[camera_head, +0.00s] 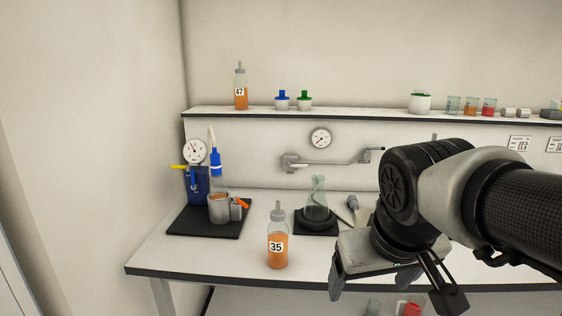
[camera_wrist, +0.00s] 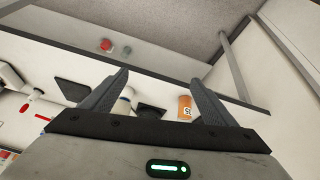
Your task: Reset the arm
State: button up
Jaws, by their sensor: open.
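In the wrist view the two fingers (camera_wrist: 160,80) are spread wide. My arm hides part of the bench at the right.
The white bench (camera_head: 165,252) holds a blue press device (camera_head: 198,185) on a black mat and a glass flask (camera_head: 316,198) on a black base. The upper shelf (camera_head: 360,115) carries bottle 47 (camera_head: 241,95), capped items and beakers. A red beaker (camera_head: 411,308) stands below the bench.

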jog(key=s+f+m, duration=0.1)
jog(key=s+f, duration=0.1)
jog(key=s, duration=0.4)
notch_tip(320, 180, down, 10)
jog(key=b, duration=1)
notch_tip(320, 180, up, 27)
jog(key=p, duration=2.6)
